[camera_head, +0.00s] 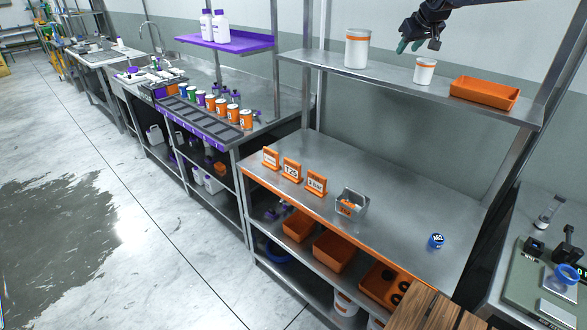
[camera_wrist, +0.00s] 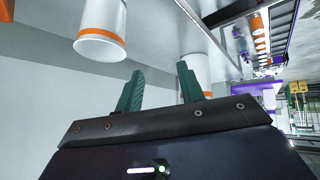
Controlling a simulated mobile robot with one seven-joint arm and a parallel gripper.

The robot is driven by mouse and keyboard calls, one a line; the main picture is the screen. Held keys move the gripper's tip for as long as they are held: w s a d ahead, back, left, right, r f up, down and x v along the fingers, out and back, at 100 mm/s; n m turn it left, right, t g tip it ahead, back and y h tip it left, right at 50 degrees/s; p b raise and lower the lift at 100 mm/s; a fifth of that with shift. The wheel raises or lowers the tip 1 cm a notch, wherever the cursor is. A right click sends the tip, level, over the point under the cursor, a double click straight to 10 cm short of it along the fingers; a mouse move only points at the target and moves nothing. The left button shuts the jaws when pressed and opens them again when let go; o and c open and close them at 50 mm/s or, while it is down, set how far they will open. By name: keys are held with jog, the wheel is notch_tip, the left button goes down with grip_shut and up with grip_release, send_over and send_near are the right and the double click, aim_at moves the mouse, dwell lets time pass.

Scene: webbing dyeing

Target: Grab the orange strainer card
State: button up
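Three orange cards stand upright in a row on the steel table: a left card (camera_head: 271,157), a middle card (camera_head: 292,170) that seems to read 125, and a right card (camera_head: 316,184). The lettering is too small to tell surely which is the strainer card. My gripper (camera_head: 410,46) is up by the upper shelf, near the white containers, far above and right of the cards. In the wrist view my gripper (camera_wrist: 160,72) has its two green fingers apart with nothing between them. No card shows in the wrist view.
A grey bin (camera_head: 351,203) stands right of the cards, and a blue-lidded jar (camera_head: 436,241) further right. The upper shelf (camera_head: 390,87) overhangs the table, holding a large white container (camera_head: 357,48), a small one (camera_head: 425,72) and an orange tray (camera_head: 484,94). The table's middle is clear.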

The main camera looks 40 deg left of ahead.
jog(key=s+a+f+n+g, duration=0.1)
jog(key=s+a+f, duration=0.1)
jog(key=a+f, duration=0.3)
jog(key=s+a+f+n, duration=0.1)
jog(key=s+a+f, duration=0.15)
jog(key=a, duration=0.55)
jog(key=n+g+h, duration=0.1)
jog(key=n+g, duration=0.3)
jog(key=g, duration=0.1)
send_over(293, 162)
jog(key=d, duration=0.3)
notch_tip(293, 162, down, 32)
jog(key=shift+a+r, duration=0.1)
jog(key=shift+s+a+f+h, duration=0.15)
jog(key=shift+f+h, duration=0.15)
jog(key=shift+f, duration=0.35)
jog(key=x, duration=1)
jog(key=shift+w, duration=0.3)
grip_shut()
